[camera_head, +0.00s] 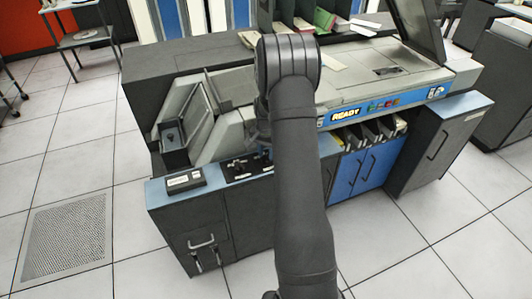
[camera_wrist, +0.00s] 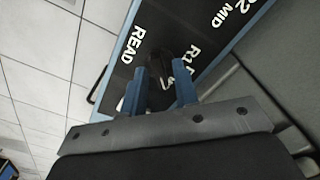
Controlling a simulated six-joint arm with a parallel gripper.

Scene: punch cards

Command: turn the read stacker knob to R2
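The read stacker knob (camera_wrist: 160,68) is a dark shape on the black panel (camera_wrist: 118,75) in the wrist view, beside the "READ" and "R1" lettering. My gripper (camera_wrist: 161,82) has two blue fingers standing apart, one on each side of the knob. Whether they touch it is hard to see against the dark panel. The knob's pointing direction is unclear. The "R2" and "MID" lettering shows at the upper right of the wrist view. In the head view the small control panel (camera_head: 245,167) is partly hidden by my arm, which also covers most of my gripper.
The card machine's grey top (camera_head: 360,75) and blue "READY" strip (camera_head: 346,115) lie right of my arm in the head view. The tiled floor (camera_head: 150,270) is clear in front.

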